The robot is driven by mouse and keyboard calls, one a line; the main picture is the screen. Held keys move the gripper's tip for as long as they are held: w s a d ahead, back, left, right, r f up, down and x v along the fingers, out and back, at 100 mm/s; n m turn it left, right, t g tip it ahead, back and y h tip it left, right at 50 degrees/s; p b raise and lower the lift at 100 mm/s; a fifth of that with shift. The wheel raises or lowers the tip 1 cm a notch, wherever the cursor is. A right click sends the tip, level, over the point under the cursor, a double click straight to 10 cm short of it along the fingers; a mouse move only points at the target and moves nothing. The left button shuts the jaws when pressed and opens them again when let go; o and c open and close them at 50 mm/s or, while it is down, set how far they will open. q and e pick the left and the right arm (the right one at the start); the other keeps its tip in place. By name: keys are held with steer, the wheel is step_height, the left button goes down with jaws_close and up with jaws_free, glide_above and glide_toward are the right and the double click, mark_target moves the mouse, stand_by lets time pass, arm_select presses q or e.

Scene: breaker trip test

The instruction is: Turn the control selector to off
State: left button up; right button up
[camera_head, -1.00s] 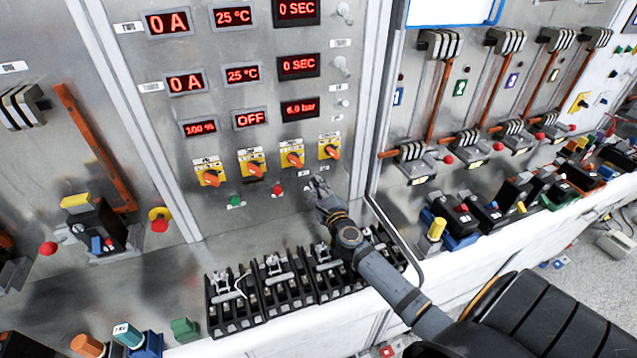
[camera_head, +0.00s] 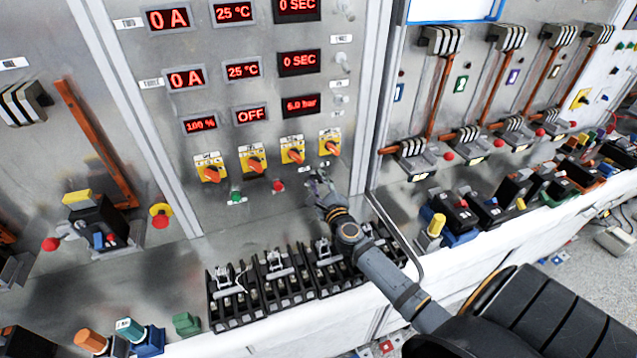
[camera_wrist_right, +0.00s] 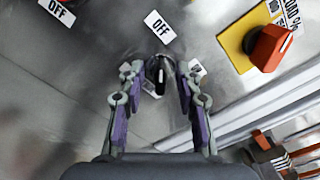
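A small black selector knob (camera_wrist_right: 158,76) in a silver ring sits on the grey panel in the right wrist view. My right gripper (camera_wrist_right: 158,75) is open, with one finger on each side of the knob and visible gaps between. I cannot tell how deep the fingertips reach. In the head view my right gripper (camera_head: 319,177) is at the panel, below the yellow-plated orange selectors, and hides the knob. My left gripper is not in view.
Orange selectors on yellow plates (camera_head: 292,153) sit just above, with a green button (camera_head: 235,196) and a red button (camera_head: 278,186) to the left. A row of black terminal blocks (camera_head: 240,300) stands on the ledge beneath my right arm. A cabinet edge is to the right.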

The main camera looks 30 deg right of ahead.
steer(key=shift+s, duration=0.1)
steer(key=v, duration=1.1)
steer(key=shift+s+a, duration=0.2)
steer(key=shift+s, duration=0.2)
